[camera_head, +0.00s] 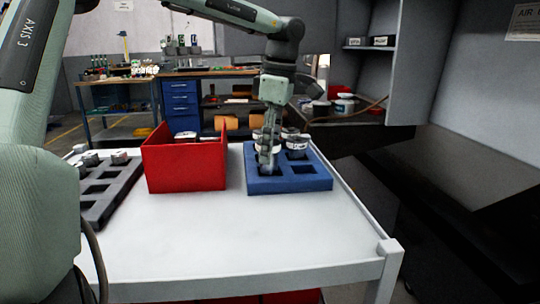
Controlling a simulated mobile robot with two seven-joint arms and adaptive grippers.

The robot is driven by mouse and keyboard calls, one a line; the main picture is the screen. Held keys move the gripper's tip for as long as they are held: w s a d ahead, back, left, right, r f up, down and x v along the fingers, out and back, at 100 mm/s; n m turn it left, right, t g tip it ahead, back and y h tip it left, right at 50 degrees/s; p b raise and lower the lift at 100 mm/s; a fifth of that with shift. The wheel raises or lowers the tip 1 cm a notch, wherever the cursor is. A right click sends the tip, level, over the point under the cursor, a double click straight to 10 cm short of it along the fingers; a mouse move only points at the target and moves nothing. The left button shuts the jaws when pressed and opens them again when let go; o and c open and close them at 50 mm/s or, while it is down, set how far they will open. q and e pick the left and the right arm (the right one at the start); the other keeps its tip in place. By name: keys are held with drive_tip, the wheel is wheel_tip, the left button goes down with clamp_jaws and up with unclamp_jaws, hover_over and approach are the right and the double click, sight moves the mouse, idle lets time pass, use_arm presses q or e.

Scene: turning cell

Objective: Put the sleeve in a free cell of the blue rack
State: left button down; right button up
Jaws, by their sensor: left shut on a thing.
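The blue rack (290,185) lies on the white cart top, with dark square cells. My left gripper (267,160) points down over its front left cell. It is shut on the sleeve (267,170), a small pale metallic piece mostly hidden by the fingers. Its lower end is at the cell opening; I cannot tell how deep it sits. The front right cell (303,170) is empty. Light cylindrical parts (296,146) stand in cells behind, partly hidden by the gripper. My right gripper is not in view.
A red bin (185,165) stands just left of the rack. A dark grey tray (100,200) with several metal parts lies at the cart's left edge. The front of the cart top (220,230) is clear. A raised rail (355,205) borders the right side.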

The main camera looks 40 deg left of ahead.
use_arm(q)
wheel_tip(320, 180, down, 2)
drive_tip(key=shift+f, duration=0.1)
drive_tip(key=c, duration=1.4)
unclamp_jaws()
drive_tip(key=shift+f, duration=0.15)
drive_tip(key=o, duration=0.5)
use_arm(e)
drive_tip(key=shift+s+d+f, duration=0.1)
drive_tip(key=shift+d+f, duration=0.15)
